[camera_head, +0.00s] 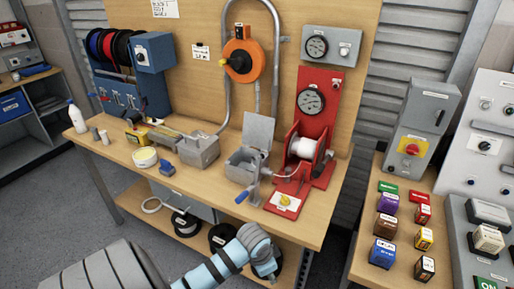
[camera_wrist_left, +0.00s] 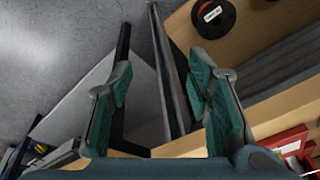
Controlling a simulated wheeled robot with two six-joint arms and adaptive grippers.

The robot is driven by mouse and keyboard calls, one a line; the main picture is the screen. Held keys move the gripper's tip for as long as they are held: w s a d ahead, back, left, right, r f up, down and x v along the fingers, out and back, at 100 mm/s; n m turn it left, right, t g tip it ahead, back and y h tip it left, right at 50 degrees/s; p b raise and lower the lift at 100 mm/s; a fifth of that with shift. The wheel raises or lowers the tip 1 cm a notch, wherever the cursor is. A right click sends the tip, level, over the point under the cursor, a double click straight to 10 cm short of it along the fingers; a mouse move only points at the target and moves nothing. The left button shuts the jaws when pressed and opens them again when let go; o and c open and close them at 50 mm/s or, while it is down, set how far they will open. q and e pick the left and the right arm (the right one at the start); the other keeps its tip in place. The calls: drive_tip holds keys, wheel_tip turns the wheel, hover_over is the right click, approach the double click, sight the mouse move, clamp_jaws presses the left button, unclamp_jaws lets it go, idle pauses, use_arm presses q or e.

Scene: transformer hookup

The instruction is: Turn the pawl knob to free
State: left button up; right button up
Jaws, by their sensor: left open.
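The pawl knob (camera_head: 285,200) is a small yellow knob on a white plate on a red block, at the front edge of the workbench below the red winch stand (camera_head: 318,120). My left arm reaches in from the lower left in the head view and ends below and in front of the knob, apart from it. In the left wrist view my left gripper (camera_wrist_left: 160,85) is open, with nothing between its green-padded fingers. Part of a red object (camera_wrist_left: 292,143) shows at the lower right there; the knob itself cannot be made out. My right gripper is not in view.
A crank with a blue handle (camera_head: 243,195) stands just left of the knob. A white drum (camera_head: 302,147) sits behind it. An open grey box (camera_head: 245,165) is to the left. Cable spools (camera_head: 186,225) lie on the lower shelf. A second table (camera_head: 365,235) with coloured boxes is at right.

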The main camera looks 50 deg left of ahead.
use_arm(q)
drive_tip(key=s+f+n+b, duration=0.1)
drive_tip(key=s+f, duration=0.3)
drive_tip(key=f, duration=0.6)
drive_tip(key=shift+s+n, duration=0.15)
drive_tip(key=shift+n, duration=0.25)
